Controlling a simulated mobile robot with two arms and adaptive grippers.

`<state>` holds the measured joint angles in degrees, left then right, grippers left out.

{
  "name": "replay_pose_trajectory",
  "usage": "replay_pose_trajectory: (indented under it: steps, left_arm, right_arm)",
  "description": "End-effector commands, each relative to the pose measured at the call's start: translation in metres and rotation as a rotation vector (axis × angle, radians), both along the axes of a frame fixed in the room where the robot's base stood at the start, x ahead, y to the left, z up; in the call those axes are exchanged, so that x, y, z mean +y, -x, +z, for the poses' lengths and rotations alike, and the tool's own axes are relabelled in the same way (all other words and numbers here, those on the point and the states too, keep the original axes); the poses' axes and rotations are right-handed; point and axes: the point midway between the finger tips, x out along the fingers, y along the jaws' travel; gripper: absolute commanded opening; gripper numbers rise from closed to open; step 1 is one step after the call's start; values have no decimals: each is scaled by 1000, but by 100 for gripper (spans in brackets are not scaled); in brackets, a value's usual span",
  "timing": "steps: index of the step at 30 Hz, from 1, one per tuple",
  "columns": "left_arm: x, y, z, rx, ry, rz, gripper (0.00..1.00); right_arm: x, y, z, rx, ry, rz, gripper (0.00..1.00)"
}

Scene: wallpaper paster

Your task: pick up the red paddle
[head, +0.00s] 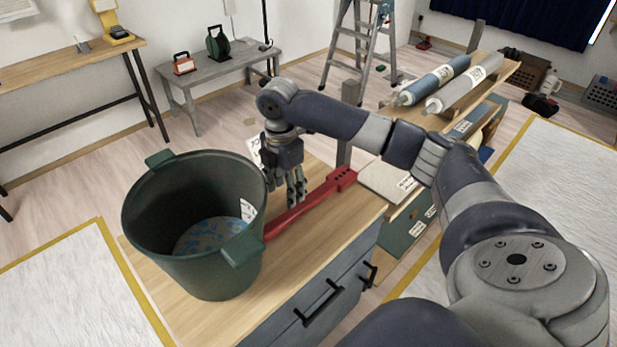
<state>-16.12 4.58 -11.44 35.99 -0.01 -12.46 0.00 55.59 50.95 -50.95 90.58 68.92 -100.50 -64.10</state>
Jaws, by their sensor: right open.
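The red paddle (306,204) lies on the wooden top of a drawer cabinet (318,250), to the right of a green bucket (196,245). One end of it is hidden behind the bucket's side handle, and the other end points to the back right. My right gripper (296,190) is open and points down close above the paddle's middle. I cannot tell whether its fingers touch the paddle. My left gripper is out of view.
The bucket holds pale stuff with blue flecks. A low box or book (388,183) sits behind the paddle's far end. A stepladder (361,45) stands behind. Pale sheets (62,300) border the cabinet's left.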

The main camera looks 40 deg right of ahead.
Motion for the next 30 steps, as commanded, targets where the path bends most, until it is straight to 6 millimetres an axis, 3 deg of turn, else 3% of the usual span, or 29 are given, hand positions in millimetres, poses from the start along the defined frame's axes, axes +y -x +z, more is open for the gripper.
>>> replay_pose_trajectory:
  steps: [3,10,14,21,29,30]
  left_arm:
    - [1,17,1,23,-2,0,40]
    - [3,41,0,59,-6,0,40]
    - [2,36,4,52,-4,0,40]
    - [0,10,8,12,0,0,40]
    - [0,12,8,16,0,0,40]
    - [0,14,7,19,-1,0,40]
  right_arm:
    - [0,1,-20,3,1,-1,52]
    - [-1,1,-39,2,1,0,52]
    - [-2,3,-56,4,1,0,52]
    - [-3,4,-85,1,1,0,52]
    - [-3,3,-88,-1,1,1,52]
    - [-3,3,-88,-1,1,1,43]
